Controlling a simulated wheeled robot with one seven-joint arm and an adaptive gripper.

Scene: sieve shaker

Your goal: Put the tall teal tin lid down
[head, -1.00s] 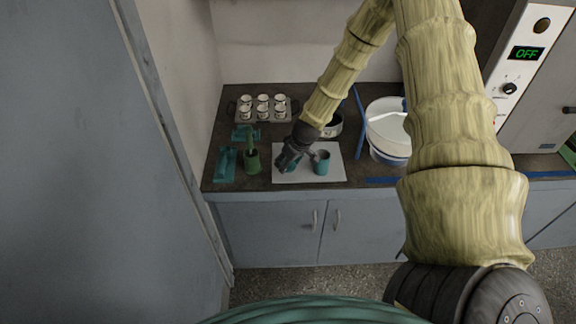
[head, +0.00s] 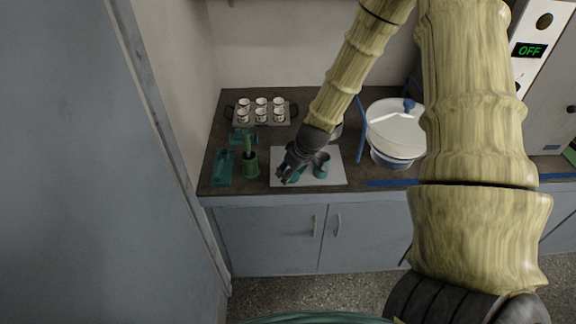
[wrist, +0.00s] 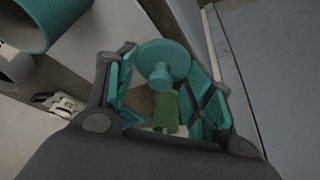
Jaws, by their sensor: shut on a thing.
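The teal lid (wrist: 164,58), a round disc with a knob, sits between the teal-padded fingers of my gripper (wrist: 168,95) in the wrist view. My gripper is shut on it. In the head view my gripper (head: 287,174) is low over the left part of the white mat (head: 325,179). I cannot tell whether the lid touches the mat. The tall teal tin (head: 321,169) stands on the mat just right of my gripper. Its wide teal rim (wrist: 48,22) shows at the wrist view's top left.
A green pot (head: 250,164) with an upright handle and a teal tray (head: 223,168) stand left of the mat. A rack of small cups (head: 290,112) is behind. A white bucket (head: 394,130) stands right. The mat's front strip is clear.

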